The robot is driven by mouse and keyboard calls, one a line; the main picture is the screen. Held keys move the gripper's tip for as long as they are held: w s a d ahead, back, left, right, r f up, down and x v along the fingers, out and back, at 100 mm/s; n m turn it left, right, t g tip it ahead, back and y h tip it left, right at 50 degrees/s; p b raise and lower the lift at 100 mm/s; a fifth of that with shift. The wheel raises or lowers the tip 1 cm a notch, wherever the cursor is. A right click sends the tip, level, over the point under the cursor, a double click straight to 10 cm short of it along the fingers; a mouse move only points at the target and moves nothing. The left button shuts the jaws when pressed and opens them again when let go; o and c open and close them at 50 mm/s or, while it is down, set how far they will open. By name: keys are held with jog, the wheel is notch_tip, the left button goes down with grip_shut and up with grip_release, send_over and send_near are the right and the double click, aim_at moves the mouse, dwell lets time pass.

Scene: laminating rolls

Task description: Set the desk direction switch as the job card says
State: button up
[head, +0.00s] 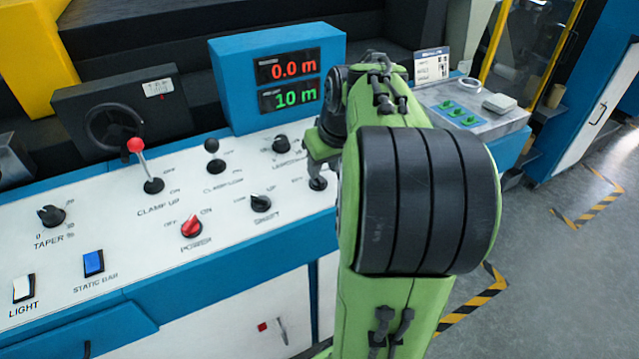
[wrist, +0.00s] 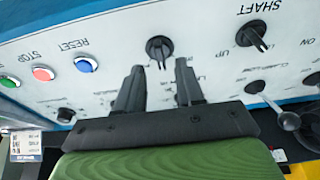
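My gripper (wrist: 160,68) is open and empty in the wrist view. Its two black fingertips lie on either side of a black rotary knob (wrist: 160,47), just short of it in the picture; contact cannot be told. The knob's pointer faces down the picture, towards my gripper. Its label cannot be read, so I cannot tell if it is the direction switch. In the head view a dark knob (head: 318,183) shows beside my arm, which hides my fingertips. A white printed card (head: 431,65) stands at the back right, its text too small to read.
The SHAFT knob (wrist: 252,35) is close beside my gripper. A clamp lever (wrist: 287,120) stands nearby. Reset (wrist: 86,64) and stop (wrist: 43,73) buttons are on the other side. A display (head: 288,80) reads 0.0 m and 10 m. The red POWER knob (head: 191,226) is further left.

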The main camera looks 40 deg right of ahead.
aim_at(319, 178)
jog(key=b+x, duration=0.1)
jog(key=x, duration=0.3)
jog(key=shift+w+f, duration=0.1)
jog(key=shift+f, duration=0.05)
grip_shut()
jog(key=shift+m, duration=0.3)
jog(key=m+h+p, duration=0.1)
jog(key=m, duration=0.3)
jog(key=shift+a+p, duration=0.1)
jog(key=shift+p, duration=0.25)
jog(key=shift+w+m+g+h+p, duration=0.1)
jog(key=shift+m+g+h+p, duration=0.35)
jog(key=shift+m, duration=1.75)
